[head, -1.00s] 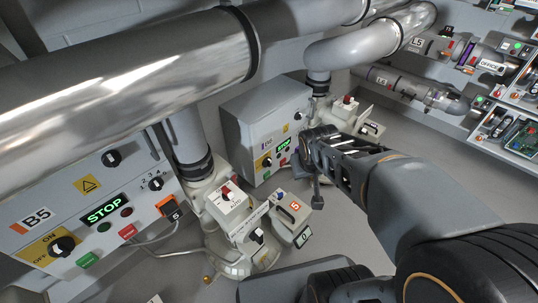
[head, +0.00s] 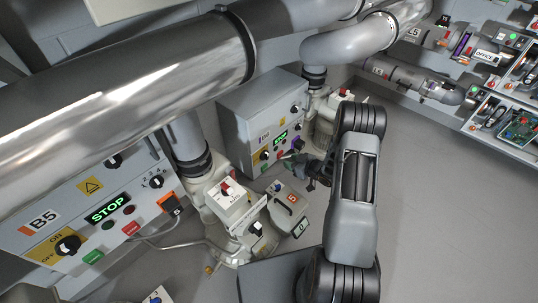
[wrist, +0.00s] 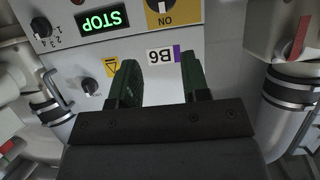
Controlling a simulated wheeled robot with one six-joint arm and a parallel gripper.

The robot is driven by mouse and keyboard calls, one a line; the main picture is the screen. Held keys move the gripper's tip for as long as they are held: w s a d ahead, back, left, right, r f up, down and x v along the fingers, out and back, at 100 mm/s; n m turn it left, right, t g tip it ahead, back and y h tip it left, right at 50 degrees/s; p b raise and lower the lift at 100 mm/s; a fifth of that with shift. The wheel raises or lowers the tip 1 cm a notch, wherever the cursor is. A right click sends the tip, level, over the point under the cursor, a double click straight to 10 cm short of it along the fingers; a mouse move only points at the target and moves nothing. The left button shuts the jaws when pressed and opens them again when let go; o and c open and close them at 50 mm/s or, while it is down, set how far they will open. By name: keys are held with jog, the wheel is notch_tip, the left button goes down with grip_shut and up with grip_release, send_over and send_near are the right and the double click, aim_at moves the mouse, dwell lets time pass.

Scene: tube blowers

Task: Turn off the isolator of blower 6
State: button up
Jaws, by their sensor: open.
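The blower 6 cabinet (head: 245,110) is the grey box at the middle back. Its isolator (head: 264,156) is a black knob on a yellow plate at the panel's lower left. In the wrist view, the panel appears upside down with its B6 label (wrist: 160,55). The isolator knob (wrist: 161,5) is cut off by the top edge there, with "ON" beside it. My gripper (wrist: 160,72) is open and empty, its green fingers in front of the panel beside the label. In the head view my gripper (head: 298,161) is small and dark near the panel's lower right.
The B6 STOP display (wrist: 101,19) is lit green. The B5 panel (head: 95,215) with its own isolator stands at left. A white valve unit (head: 232,203) stands between the two. Big pipes (head: 120,80) run overhead. Open floor (head: 430,210) lies at right.

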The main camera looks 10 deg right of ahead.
aim_at(268, 154)
jog(key=b+x, duration=0.4)
jog(key=x, duration=0.8)
jog(key=shift+s+a+f, duration=0.15)
jog(key=shift+a, duration=0.05)
jog(key=shift+b+x, duration=0.35)
jog(key=shift+x, duration=0.45)
grip_shut()
